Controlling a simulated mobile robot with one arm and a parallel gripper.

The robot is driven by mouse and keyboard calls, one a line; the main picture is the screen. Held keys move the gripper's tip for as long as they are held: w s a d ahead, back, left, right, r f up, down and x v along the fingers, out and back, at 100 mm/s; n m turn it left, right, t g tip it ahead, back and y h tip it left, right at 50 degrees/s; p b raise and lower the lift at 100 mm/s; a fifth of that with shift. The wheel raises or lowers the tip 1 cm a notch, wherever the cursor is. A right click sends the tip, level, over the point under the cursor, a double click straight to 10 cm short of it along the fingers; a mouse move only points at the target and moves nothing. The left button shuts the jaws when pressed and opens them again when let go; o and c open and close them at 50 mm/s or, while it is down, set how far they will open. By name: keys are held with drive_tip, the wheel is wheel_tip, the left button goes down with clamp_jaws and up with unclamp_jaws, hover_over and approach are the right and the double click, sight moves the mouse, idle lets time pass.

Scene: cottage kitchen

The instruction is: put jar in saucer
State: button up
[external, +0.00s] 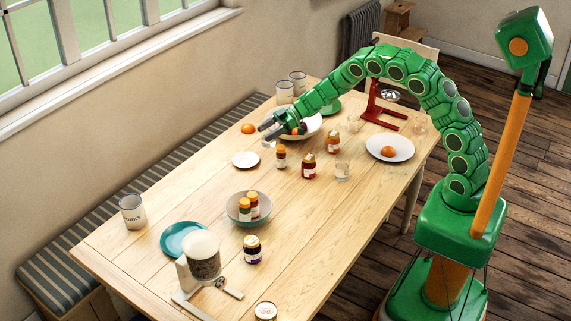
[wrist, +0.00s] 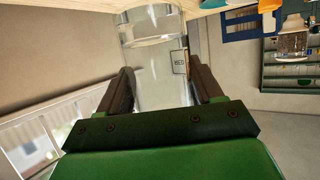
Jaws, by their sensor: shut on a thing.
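My gripper (external: 267,131) is over the far half of the table. In the wrist view it is shut on a clear glass jar (wrist: 160,75) with a small pale label; the jar stands between the two dark fingers. In the external view the jar (external: 268,144) is a small clear shape just below the fingertips, partly hidden and hard to make out. A small white saucer (external: 245,160) lies empty on the table, a little left of and nearer than the gripper. I cannot tell whether the jar touches the table.
An orange (external: 248,128) lies left of my gripper. A white bowl (external: 312,127) is under my wrist. Small labelled jars (external: 281,157) stand to the right of the saucer. A bowl with jars (external: 235,207) stands nearer. Bare wood surrounds the saucer on the left.

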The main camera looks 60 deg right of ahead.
drive_tip(key=shift+w+a+f, duration=0.35)
drive_tip(key=shift+w+f, duration=1.1)
drive_tip(key=shift+w, duration=0.35)
drive_tip(key=shift+w+a+f, duration=0.3)
drive_tip(key=shift+w+f, duration=1.15)
drive_tip(key=shift+w, duration=0.35)
drive_tip(key=shift+w+a+f, duration=0.35)
drive_tip(key=shift+w+f, duration=1.1)
drive_tip(key=shift+w, duration=0.35)
drive_tip(key=shift+f, duration=1.4)
drive_tip(key=shift+f, duration=0.15)
drive_tip(key=o, duration=1.2)
